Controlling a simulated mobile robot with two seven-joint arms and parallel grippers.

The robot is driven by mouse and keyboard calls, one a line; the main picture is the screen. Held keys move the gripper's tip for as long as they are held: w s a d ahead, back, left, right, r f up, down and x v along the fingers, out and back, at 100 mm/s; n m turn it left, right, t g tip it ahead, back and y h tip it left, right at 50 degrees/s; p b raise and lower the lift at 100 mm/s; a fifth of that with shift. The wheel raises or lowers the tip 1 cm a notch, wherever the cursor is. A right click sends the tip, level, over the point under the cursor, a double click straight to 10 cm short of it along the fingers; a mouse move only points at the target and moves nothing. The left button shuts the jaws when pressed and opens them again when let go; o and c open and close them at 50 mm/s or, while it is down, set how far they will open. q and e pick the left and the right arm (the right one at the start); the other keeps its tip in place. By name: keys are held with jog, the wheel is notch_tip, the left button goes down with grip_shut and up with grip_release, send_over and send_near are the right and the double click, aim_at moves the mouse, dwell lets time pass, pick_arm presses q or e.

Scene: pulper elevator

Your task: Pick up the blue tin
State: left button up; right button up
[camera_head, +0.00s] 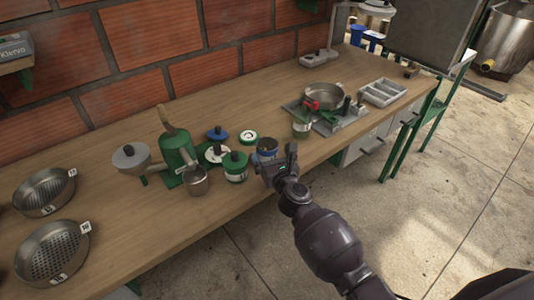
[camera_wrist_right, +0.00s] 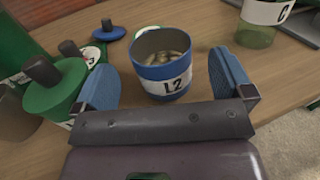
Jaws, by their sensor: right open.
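The blue tin (camera_wrist_right: 162,72) is a small open-topped blue can with a white label reading "L2". Pale beans show inside it. In the head view the blue tin (camera_head: 266,146) stands upright near the front edge of the wooden bench, partly hidden by my right gripper (camera_head: 275,165). In the right wrist view my right gripper (camera_wrist_right: 168,85) is open, with one blue finger pad on each side of the tin. Gaps show between the pads and the tin. My left gripper is not in view.
A green-lidded tin (camera_head: 235,166) stands close left of the blue tin. A green hand machine (camera_head: 178,158) and a metal cup (camera_head: 195,181) are further left. A clear jar (camera_head: 302,128) and a scale with a pan (camera_head: 324,95) stand to the right.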

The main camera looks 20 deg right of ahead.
jog(key=shift+w, duration=1.2)
jog(key=c, duration=1.1)
